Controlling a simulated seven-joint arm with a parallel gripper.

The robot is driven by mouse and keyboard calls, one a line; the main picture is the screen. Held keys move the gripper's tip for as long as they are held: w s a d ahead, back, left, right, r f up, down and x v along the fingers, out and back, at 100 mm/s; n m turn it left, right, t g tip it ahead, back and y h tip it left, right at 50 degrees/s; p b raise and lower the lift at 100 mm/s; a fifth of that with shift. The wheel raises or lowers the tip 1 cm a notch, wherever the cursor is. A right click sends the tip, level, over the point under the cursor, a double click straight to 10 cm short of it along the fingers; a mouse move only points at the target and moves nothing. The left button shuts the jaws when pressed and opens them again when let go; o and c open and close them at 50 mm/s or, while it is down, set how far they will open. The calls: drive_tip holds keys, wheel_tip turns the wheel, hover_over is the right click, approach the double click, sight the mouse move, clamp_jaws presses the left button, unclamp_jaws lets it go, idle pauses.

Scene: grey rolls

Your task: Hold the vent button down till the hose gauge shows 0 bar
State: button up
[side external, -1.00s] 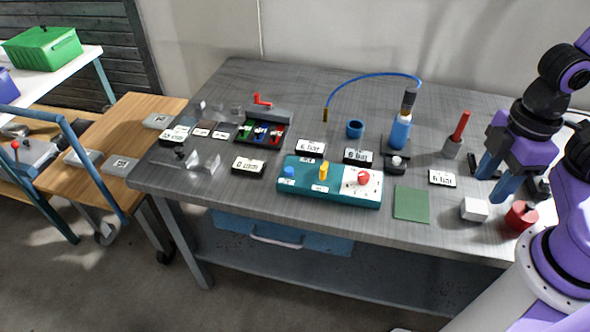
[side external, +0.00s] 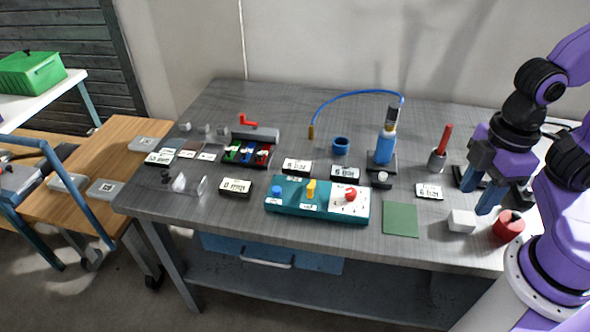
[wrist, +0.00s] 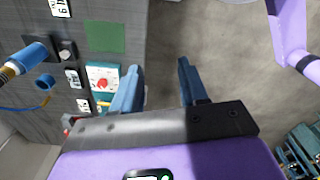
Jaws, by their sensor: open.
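A small pale button (side external: 383,178) on a dark block stands at the foot of a blue cylinder (side external: 386,147); it also shows in the wrist view (wrist: 66,52). A blue hose (side external: 352,93) arcs from the cylinder's top to a brass end on the left. Labelled displays stand nearby: one (side external: 297,167) left, one (side external: 345,172) in the middle and one (side external: 429,191) right; the outer two seem to read 6 bar. Which is the hose gauge is unclear. My gripper (side external: 483,190) is open and empty at the right, away from the button; its fingers (wrist: 158,72) show apart.
A teal panel (side external: 292,206) with a blue button, yellow lever and red knob sits at the front. A green mat (side external: 400,219), white block (side external: 461,220) and red pot (side external: 508,225) lie right of it. A red-handled tool (side external: 441,148) stands behind the right display.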

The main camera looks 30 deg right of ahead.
drive_tip(key=shift+c, duration=0.2)
clamp_jaws()
idle(1.7)
